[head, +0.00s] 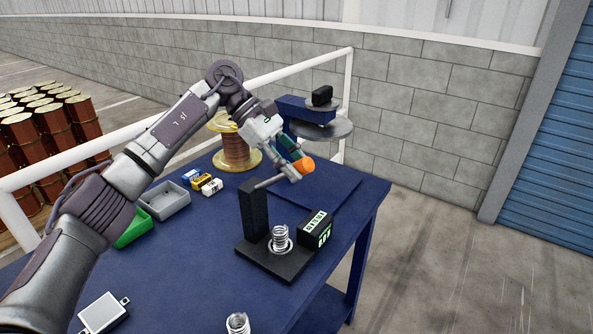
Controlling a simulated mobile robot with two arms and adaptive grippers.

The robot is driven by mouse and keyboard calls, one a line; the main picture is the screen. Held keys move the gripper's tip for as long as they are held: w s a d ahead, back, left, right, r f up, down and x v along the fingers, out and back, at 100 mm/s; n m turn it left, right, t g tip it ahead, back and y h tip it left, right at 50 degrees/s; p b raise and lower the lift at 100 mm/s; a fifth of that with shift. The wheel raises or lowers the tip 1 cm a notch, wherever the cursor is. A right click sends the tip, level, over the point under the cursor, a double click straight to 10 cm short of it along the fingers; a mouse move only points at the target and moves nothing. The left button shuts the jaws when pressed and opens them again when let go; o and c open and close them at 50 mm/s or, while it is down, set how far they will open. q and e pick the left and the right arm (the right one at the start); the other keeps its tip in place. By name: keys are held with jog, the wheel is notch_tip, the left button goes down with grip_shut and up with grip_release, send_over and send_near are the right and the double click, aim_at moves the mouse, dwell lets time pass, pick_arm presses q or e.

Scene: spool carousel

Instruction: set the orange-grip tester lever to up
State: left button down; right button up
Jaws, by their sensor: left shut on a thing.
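The tester (270,262) is a black base with an upright black post (254,212) on the dark blue table. Its metal lever (269,182) runs from the top of the post to the right and slants upward in the picture, ending in an orange grip (305,165). My left gripper (296,166) comes down from above left and is shut on the orange grip, with its fingers partly covering it. A coil spring (281,240) stands on the tester base beside a black box with a green-lit display (317,229). My right gripper is not in view.
A copper wire spool (236,152) and a grey round disc (322,131) stand behind the gripper. A grey tray (168,213), green tray (132,232) and small boxes (207,185) lie left. Another spring (238,323) and a white plate (103,313) lie near the front.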

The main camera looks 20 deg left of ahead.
pick_arm(q)
jog(key=shift+a+r, duration=0.1)
jog(key=shift+r, duration=0.05)
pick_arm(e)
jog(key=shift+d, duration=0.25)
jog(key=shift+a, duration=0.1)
pick_arm(q)
jog(key=c, duration=1.2)
grip_release()
jog(key=o, duration=0.4)
jog(key=shift+a, duration=0.1)
jog(key=shift+w+a+r, duration=0.1)
jog(key=v, duration=1.1)
jog(key=shift+a+r, duration=0.15)
jog(key=shift+a, duration=0.15)
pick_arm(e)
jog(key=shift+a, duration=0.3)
